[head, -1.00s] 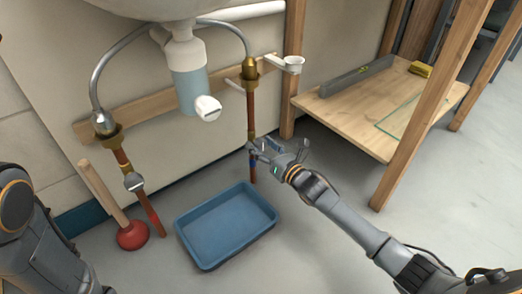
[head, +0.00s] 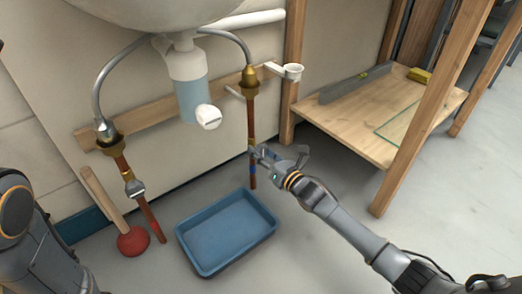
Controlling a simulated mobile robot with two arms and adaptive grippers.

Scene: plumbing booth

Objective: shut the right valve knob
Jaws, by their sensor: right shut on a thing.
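The right copper pipe (head: 252,116) hangs below a brass fitting on the wooden rail. My right gripper (head: 262,155) reaches it from the right, at the pipe's lower part, and is shut on the right valve knob. The knob itself is hidden by the fingers; a blue band shows on the pipe just below. The left pipe carries a similar valve with a grey knob (head: 134,188). My left arm shows at the left edge, but its gripper is out of view.
A blue tray (head: 228,262) lies on the floor below the pipes. A red plunger (head: 133,240) leans by the left pipe. The white sink drain (head: 186,62) hangs above.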

